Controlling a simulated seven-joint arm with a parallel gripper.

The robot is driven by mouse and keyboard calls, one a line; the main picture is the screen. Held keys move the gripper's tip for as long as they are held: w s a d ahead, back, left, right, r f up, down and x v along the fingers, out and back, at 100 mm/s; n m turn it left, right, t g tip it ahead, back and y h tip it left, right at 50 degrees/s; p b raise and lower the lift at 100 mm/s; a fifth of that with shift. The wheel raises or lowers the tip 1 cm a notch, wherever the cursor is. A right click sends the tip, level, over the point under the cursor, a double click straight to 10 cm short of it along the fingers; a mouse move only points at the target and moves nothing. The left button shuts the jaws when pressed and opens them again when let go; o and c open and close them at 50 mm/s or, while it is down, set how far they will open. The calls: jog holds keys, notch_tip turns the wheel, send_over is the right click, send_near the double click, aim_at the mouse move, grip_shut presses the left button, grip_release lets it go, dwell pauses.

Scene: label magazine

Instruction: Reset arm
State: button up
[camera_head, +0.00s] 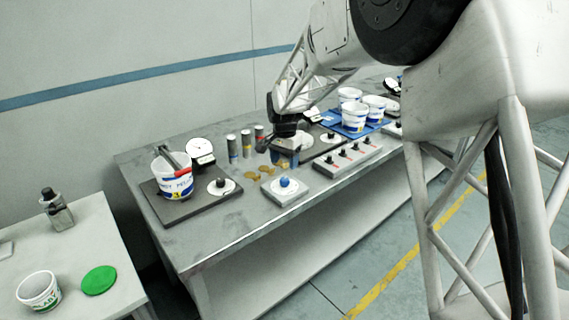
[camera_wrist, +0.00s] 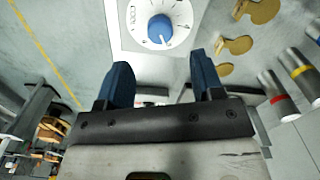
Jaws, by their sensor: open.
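My gripper (camera_head: 286,160) hangs from my arm over the middle of the grey workbench (camera_head: 240,225). In the wrist view my gripper (camera_wrist: 160,88) shows two blue fingers spread apart with nothing between them. A white box with a blue dial knob (camera_wrist: 160,28) lies just beyond the fingertips in the wrist view. A box with a blue knob (camera_head: 285,184) also shows near the bench's front edge in the head view.
Left on the bench, a white tub (camera_head: 174,178) stands on a dark plate by a round gauge (camera_head: 200,148). Several cylinders (camera_head: 246,142) and brass discs (camera_head: 262,172) are near my gripper. A switch box (camera_head: 347,158) and a blue tray (camera_head: 352,130) with tubs are right. A side table holds a green lid (camera_head: 98,280).

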jog(key=s+d+r+n+t, duration=0.1)
jog(key=s+d+r, duration=0.5)
jog(key=s+d, duration=0.3)
jog(key=s+d+r+n, duration=0.1)
jog(key=s+d+r, duration=0.55)
jog(key=s, duration=0.45)
jog(key=s+d+n, duration=0.1)
jog(key=s+d, duration=0.2)
jog(key=s, duration=0.6)
jog(key=s+d+f+n+t, duration=0.1)
jog(key=s+d, duration=0.3)
jog(key=s, duration=0.4)
jog(key=s+d+f+n, duration=0.1)
jog(key=s+d, duration=0.2)
jog(key=s, duration=0.6)
jog(key=shift+s+d+t, duration=0.3)
jog(key=shift+d, duration=0.05)
